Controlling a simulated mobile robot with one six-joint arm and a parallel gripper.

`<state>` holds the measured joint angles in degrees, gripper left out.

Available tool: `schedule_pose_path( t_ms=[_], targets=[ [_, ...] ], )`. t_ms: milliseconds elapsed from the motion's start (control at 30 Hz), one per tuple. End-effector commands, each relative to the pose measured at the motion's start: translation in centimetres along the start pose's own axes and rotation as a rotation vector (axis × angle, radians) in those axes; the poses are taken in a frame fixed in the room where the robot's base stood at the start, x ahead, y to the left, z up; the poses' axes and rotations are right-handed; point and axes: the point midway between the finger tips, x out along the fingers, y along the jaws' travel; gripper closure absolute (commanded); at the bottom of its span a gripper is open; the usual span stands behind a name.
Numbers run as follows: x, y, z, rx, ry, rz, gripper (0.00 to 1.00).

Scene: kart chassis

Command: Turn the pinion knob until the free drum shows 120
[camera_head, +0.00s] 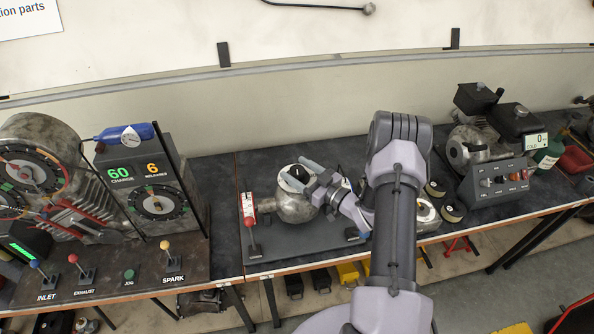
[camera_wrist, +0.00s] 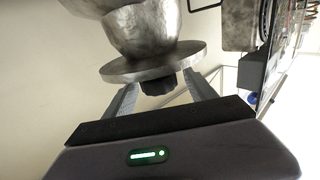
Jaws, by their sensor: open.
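The pinion knob appears to be the dark ribbed knob (camera_wrist: 158,84) on a flat metal disc (camera_wrist: 150,63) in the wrist view. In the head view, the dark knob (camera_head: 298,172) sits on top of a round metal housing (camera_head: 294,207). My gripper (camera_wrist: 160,84) is open, with one finger on each side of the knob and a visible gap to each. It also shows over the housing in the head view (camera_head: 294,172). The free drum's reading cannot be made out; my gripper and arm hide part of the unit.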

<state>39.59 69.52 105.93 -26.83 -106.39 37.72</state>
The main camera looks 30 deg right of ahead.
Motion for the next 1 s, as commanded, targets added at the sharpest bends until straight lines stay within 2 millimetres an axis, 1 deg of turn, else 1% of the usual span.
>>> schedule_pose_path(
  t_ms=[267, 367, 500, 600, 833, 1000],
  targets=[
    [0.27, 0.0, -0.01, 0.001, 0.0, 0.001, 0.35],
    [0.26, 0.0, -0.01, 0.0, 0.0, 0.001, 0.53],
    [0.25, 0.0, -0.01, 0.0, -0.001, 0.0, 0.8],
    [0.24, 0.0, 0.0, 0.0, -0.001, 0.0, 0.97],
    [0.26, -0.05, 0.08, 0.0, 0.0, 0.025, 0.97],
    [0.28, -0.12, 0.25, 0.001, -0.001, 0.103, 0.97]
  ],
)
